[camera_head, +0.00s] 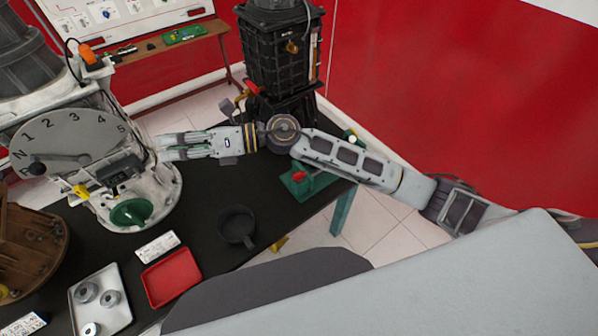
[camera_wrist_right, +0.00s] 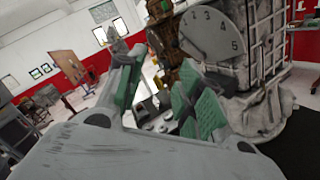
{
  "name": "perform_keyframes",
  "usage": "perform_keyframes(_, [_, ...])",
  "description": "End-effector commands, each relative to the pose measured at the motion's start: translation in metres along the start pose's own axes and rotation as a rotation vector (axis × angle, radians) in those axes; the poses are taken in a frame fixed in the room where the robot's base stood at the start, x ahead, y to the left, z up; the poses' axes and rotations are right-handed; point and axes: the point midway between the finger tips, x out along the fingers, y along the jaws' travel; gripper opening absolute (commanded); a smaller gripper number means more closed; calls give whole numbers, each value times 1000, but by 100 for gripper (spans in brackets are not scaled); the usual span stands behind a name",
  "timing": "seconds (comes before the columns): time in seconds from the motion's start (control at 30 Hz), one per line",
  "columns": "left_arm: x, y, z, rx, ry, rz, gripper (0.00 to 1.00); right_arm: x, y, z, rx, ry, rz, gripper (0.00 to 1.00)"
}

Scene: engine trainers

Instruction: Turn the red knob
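My right gripper (camera_head: 168,147) reaches left across the black table in the head view, its tips close to the white engine trainer's side. In the right wrist view its green-padded fingers (camera_wrist_right: 160,92) stand apart with nothing held between them. A small red knob-like part (camera_head: 299,176) sits on a green fixture (camera_head: 310,187) below my right forearm, away from the fingers. Another red part (camera_head: 252,88) shows on the black engine at the back. I cannot tell which is the task's red knob. My left gripper is not in view.
The engine trainer (camera_head: 150,185) has a numbered dial (camera_head: 72,140) and a green round part (camera_head: 131,212). A black pan (camera_head: 236,222), a red tray (camera_head: 171,278) and a metal tray (camera_head: 118,312) with round parts lie in front. Bare table shows around the pan.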

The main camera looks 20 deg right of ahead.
Motion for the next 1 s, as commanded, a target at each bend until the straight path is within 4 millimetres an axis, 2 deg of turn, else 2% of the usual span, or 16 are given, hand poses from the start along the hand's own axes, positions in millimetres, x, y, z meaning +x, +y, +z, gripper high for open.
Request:
perform_keyframes(0.27, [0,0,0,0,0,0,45,-17,-22,-53,-262,371,-33,36])
perform_keyframes(0.47, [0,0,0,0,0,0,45,-52,-53,-80,-420,644,-80,36])
perform_keyframes(0.6, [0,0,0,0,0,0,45,-86,-78,-91,-510,837,-125,36])
perform_keyframes(0.73, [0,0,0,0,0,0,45,-124,-101,-93,-578,1017,-176,36])
perform_keyframes(0.87, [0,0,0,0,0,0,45,-167,-123,-88,-629,1197,-237,36])
perform_keyframes(1.0, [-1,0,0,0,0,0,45,-217,-141,-74,-661,1385,-309,36])
